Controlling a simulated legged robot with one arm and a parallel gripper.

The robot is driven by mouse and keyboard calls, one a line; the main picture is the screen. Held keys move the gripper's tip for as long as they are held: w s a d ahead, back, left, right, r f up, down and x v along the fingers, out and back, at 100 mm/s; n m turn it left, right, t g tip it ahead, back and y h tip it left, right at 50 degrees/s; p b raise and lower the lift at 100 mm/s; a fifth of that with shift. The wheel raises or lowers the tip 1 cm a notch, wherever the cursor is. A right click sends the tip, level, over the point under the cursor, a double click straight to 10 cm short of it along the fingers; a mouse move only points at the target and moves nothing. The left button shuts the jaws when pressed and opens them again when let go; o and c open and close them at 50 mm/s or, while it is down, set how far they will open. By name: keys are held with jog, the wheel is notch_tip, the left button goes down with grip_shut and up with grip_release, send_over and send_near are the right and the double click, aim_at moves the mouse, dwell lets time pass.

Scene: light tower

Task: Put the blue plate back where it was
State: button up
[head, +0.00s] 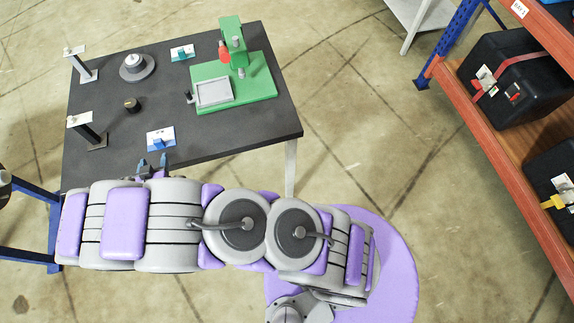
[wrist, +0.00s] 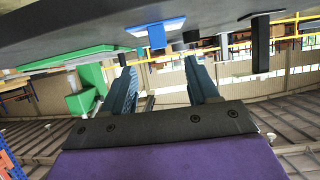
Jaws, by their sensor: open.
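The blue plate (head: 160,139), a pale blue panel with a darker blue handle, lies on the black table near its front edge. In the wrist view, the blue plate (wrist: 156,31) shows beyond my fingers, at the top centre, with its handle pointing down the picture. My gripper (head: 153,165) is just in front of the table's near edge, close to the plate and apart from it. In the wrist view, my gripper (wrist: 162,68) has its two fingers spread with nothing between them.
The black table (head: 225,133) also holds a green press (head: 233,80), a teal-handled plate (head: 182,52), a grey round piece (head: 136,67), a small dark knob (head: 131,104) and two posts with white tags. An orange shelf with black cases (head: 520,75) stands right.

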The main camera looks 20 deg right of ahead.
jog(key=w+d+r+g+y, duration=0.3)
jog(key=w+d+r+g, duration=0.1)
jog(key=r, duration=0.4)
jog(key=s+d+r+g+y, duration=0.1)
jog(key=s+d+r+g, duration=0.35)
jog(key=d+r, duration=0.35)
jog(key=s+d+r+g+h, duration=0.1)
jog(key=s+d+r+g, duration=0.2)
jog(key=s+d, duration=0.9)
jog(key=s+d+r+n+g+h, duration=0.1)
jog(key=s+d+r+g+h, duration=0.1)
jog(key=s+d+r, duration=0.5)
jog(key=s+d+g, duration=0.1)
jog(key=s+d, duration=0.5)
jog(key=s, duration=0.6)
jog(key=shift+d+r, duration=0.2)
jog(key=shift+g, duration=0.25)
jog(key=shift+f+b, duration=0.4)
jog(key=shift+b, duration=0.05)
